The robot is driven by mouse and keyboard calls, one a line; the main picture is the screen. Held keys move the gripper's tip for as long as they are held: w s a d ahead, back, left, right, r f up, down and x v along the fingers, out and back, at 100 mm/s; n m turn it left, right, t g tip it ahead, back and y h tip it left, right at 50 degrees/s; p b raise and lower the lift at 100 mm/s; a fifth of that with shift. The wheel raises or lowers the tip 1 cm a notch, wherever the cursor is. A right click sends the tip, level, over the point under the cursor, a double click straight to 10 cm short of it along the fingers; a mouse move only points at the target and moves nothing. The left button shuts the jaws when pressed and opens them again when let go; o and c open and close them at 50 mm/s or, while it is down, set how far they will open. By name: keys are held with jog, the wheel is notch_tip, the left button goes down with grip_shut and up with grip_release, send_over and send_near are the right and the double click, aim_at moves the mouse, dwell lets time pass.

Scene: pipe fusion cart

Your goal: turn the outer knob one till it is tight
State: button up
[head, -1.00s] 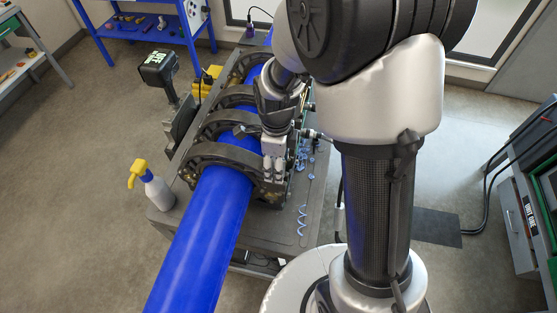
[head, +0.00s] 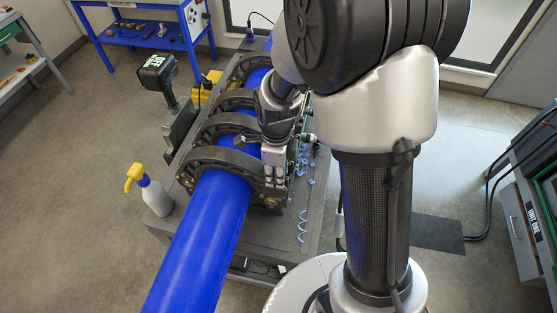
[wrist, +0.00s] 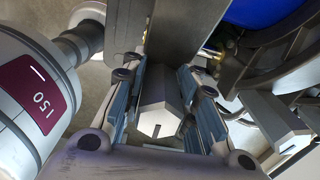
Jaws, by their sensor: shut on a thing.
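The outer knob (wrist: 160,108), a pale grey faceted block with a dark slot in its end face, sits between the two fingers of my gripper (wrist: 165,112) in the wrist view. The fingers are shut on its sides. In the head view my gripper (head: 274,172) points down at the right side of the nearest black clamp ring (head: 215,158); the knob itself is hidden there. The blue pipe (head: 205,235) runs through the clamp rings and also shows at the top right of the wrist view (wrist: 262,10).
Another grey faceted block (wrist: 272,122) lies to the right. A spray bottle (head: 153,190) stands on the cart's left edge. Blue shavings (head: 303,225) lie on the cart.

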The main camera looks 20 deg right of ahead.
jog(key=c, duration=0.4)
jog(key=shift+o, duration=0.2)
jog(key=shift+d+m, duration=0.1)
jog(key=shift+m, duration=1.4)
jog(key=shift+m, duration=0.6)
jog(key=o, duration=1.5)
jog(key=shift+w, duration=0.1)
jog(key=o, duration=0.8)
